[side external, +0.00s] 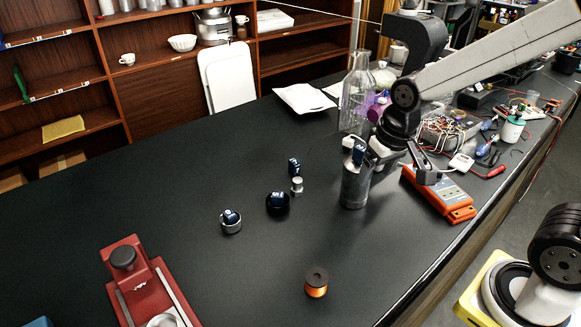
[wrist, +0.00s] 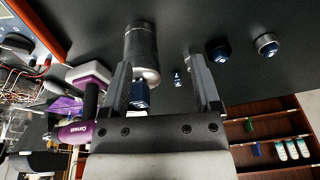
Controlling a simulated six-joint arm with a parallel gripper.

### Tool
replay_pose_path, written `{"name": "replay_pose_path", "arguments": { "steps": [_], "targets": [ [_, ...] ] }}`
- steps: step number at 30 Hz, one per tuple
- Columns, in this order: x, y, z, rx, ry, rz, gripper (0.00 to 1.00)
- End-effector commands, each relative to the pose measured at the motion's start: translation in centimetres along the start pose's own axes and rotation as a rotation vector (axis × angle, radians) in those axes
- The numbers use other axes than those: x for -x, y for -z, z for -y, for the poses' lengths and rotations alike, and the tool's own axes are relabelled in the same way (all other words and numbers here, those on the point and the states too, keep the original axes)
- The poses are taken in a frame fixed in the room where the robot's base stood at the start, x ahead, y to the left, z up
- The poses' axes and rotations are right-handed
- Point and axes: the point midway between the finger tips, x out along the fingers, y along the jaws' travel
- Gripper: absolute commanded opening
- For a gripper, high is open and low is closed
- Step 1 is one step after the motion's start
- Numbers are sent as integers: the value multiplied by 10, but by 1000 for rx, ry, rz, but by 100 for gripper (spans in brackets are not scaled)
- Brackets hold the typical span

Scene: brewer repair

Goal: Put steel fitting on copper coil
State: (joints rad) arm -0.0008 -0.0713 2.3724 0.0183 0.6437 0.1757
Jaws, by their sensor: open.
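The copper coil (side external: 316,287) is an orange-wound spool with a dark top, upright on the bench at the front middle. It is not seen in the wrist view. A small silver piece (side external: 297,186), likely the steel fitting, stands in mid-bench beside a dark blue block (side external: 294,166). My gripper (side external: 400,168) is at the right, above the bench near a tall steel cylinder (side external: 354,187). In the wrist view my gripper (wrist: 160,62) has its fingers wide apart with nothing held.
A black cup (side external: 278,207) and a steel ring (side external: 232,227), each with a blue piece, stand left of the silver piece. An orange device (side external: 438,195) and glass bottle (side external: 356,95) flank my gripper. A red machine (side external: 145,285) is front left. The bench around the coil is clear.

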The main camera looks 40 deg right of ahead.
Motion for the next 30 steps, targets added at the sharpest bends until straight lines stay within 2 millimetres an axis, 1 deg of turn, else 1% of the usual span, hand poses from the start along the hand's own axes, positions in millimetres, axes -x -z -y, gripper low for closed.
{"name": "replay_pose_path", "arguments": {
  "steps": [7, 14, 21, 24, 30],
  "targets": [
    [-2, 35, 10, -191, 2, 39, 80],
    [-9, 84, 24, -483, -5, 98, 80],
    [-23, 131, 39, -791, -28, 163, 80],
    [-29, 147, 44, -907, -40, 188, 80],
    [-39, 168, 52, -1067, -63, 221, 80]
  ]
}}
